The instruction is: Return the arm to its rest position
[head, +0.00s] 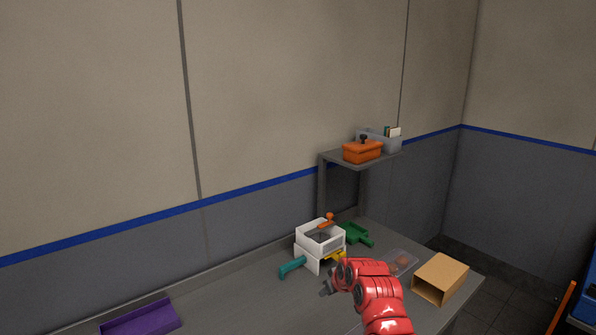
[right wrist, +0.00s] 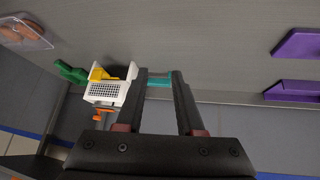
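My right arm is red and comes in from the bottom of the head view. Its dark gripper (head: 327,287) is above the table, just right of and in front of the teal handle (head: 292,267). In the right wrist view the gripper's two fingers (right wrist: 162,74) are apart, with the teal handle (right wrist: 159,79) showing beyond and between the tips. I see nothing gripped. The handle is beside a white press-like device (head: 320,238) with an orange-knobbed lever (head: 327,221). My left gripper is not in view.
A green scoop-like piece (head: 356,235), a clear tray (head: 410,260) with brown biscuits and an open cardboard box (head: 440,278) are right of the device. A purple tray (head: 140,318) lies at left. A raised shelf (head: 335,157) holds an orange box (head: 362,152) and grey bin (head: 378,141).

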